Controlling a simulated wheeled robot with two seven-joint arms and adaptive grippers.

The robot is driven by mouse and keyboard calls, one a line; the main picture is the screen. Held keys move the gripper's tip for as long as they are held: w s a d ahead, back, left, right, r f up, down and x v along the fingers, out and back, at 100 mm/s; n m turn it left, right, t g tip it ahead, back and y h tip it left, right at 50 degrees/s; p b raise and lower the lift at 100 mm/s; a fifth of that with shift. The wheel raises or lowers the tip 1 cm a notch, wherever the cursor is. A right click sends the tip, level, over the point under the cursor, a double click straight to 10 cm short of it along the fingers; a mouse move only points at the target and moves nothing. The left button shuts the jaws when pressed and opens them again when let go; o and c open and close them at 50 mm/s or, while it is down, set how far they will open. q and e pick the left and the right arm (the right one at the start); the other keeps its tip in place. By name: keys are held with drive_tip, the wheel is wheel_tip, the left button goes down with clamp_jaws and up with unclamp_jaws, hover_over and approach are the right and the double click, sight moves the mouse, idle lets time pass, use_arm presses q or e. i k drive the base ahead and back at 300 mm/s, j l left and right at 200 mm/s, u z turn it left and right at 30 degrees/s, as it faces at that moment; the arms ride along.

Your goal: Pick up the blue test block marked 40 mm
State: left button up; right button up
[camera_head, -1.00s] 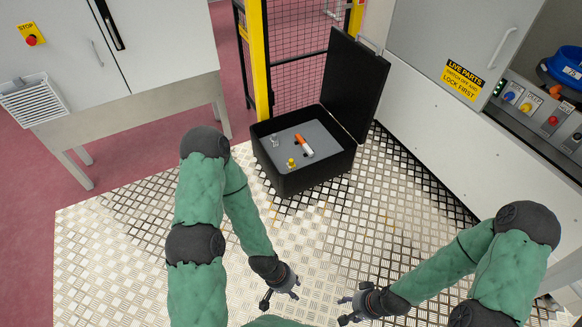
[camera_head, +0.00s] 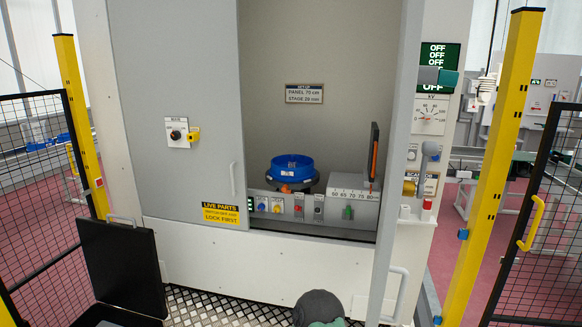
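I cannot make out a blue test block marked 40 mm. A blue round tub-like object (camera_head: 292,168) sits on a dark round stage inside the open cabinet. The mark on its front is too small to read surely. Neither gripper is in view. Only a dark joint and a bit of green of my own arm show at the bottom edge.
The black case's raised lid (camera_head: 124,268) stands at the lower left; its inside is mostly cut off. The grey cabinet (camera_head: 180,110) has a sliding door, a scale ledge (camera_head: 350,195) and an upright dark orange-edged panel (camera_head: 374,155). Yellow posts (camera_head: 497,150) and mesh fences flank it.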

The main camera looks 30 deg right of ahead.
sight(292, 162)
drive_tip(key=i+l+z, duration=0.1)
drive_tip(key=i+l, duration=0.15)
drive_tip(key=i, duration=0.25)
drive_tip(key=i+l, duration=0.2)
drive_tip(key=i, duration=0.3)
drive_tip(key=z, duration=0.05)
